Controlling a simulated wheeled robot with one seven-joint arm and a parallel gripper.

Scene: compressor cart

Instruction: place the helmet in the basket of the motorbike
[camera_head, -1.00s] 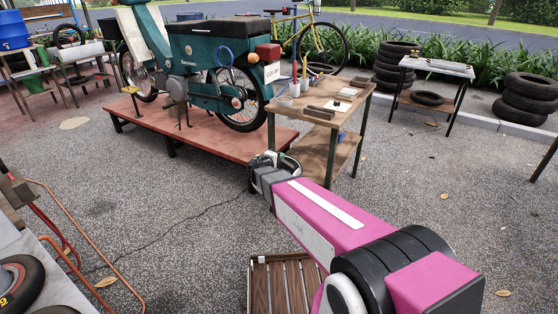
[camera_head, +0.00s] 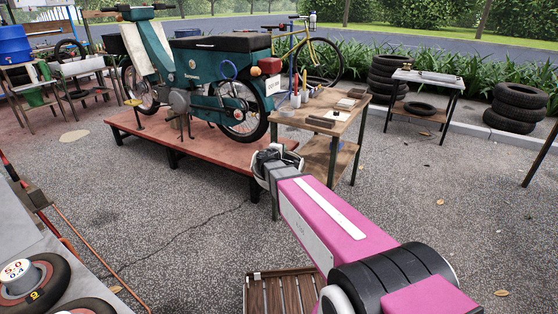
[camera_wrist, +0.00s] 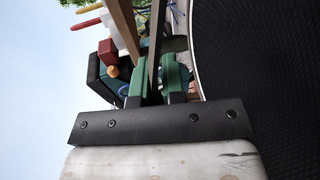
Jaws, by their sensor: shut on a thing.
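A dark and white rounded thing, seemingly the helmet (camera_head: 283,160), is at the end of my arm in the head view, mostly hidden by the gripper. My gripper (camera_wrist: 158,80) is shut on it; the green fingers show in the wrist view. A large black textured surface with a pale rim fills the right there, apparently the helmet up close. The teal motorbike (camera_head: 190,75) stands on a red platform beyond my gripper. A dark box-like shape (camera_head: 111,38) at its front, partly hidden by the pale leg shield, may be the basket.
A wooden workbench (camera_head: 290,118) with tools stands just beyond my gripper. Tyre stacks (camera_head: 520,105) and a small table (camera_head: 425,78) are at right. Open pavement lies between.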

